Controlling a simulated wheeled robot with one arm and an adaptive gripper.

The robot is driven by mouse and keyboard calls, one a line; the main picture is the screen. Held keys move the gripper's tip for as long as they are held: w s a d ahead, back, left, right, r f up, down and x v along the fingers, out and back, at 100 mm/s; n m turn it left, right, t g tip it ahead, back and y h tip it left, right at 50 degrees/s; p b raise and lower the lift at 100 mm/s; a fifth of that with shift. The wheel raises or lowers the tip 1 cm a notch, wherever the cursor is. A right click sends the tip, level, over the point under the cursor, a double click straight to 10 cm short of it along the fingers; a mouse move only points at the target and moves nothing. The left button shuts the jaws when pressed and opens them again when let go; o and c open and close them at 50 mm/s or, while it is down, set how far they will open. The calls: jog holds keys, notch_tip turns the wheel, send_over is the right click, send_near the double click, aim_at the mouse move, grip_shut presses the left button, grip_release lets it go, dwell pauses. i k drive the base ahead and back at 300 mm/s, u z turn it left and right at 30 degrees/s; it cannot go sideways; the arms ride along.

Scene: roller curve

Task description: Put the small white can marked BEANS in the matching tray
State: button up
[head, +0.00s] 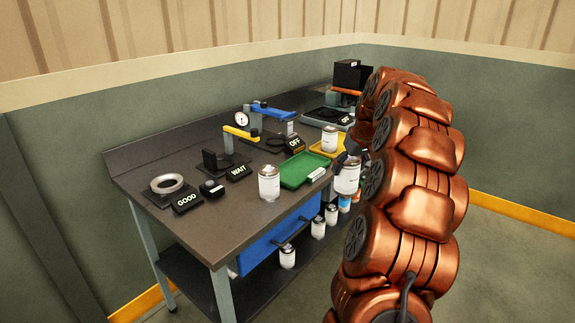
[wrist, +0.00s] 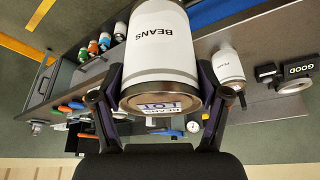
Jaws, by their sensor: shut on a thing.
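The white can marked BEANS (wrist: 160,48) fills the top middle of the wrist view, with a metal rim and a partly readable label on its end. My gripper (wrist: 160,92) is shut on it, one finger on each side. In the head view the held can (head: 347,176) is in front of the bench's right part, just right of the green tray (head: 291,178). The arm hides most of my gripper there. The green tray looks empty, with a small white label at its front edge. A yellow tray (head: 318,151) behind it has a white can (head: 329,138) at it. Tray markings are unreadable.
Another white can (head: 268,183) stands on the bench (head: 225,215) left of the green tray. GOOD (head: 187,202), WAIT (head: 239,172) and OFF (head: 294,145) blocks stand nearby. Several cans sit below, beside the blue drawer (head: 275,240). A black box (head: 350,75) is at the back.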

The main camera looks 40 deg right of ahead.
aim_at(289, 175)
jog(key=i, duration=1.05)
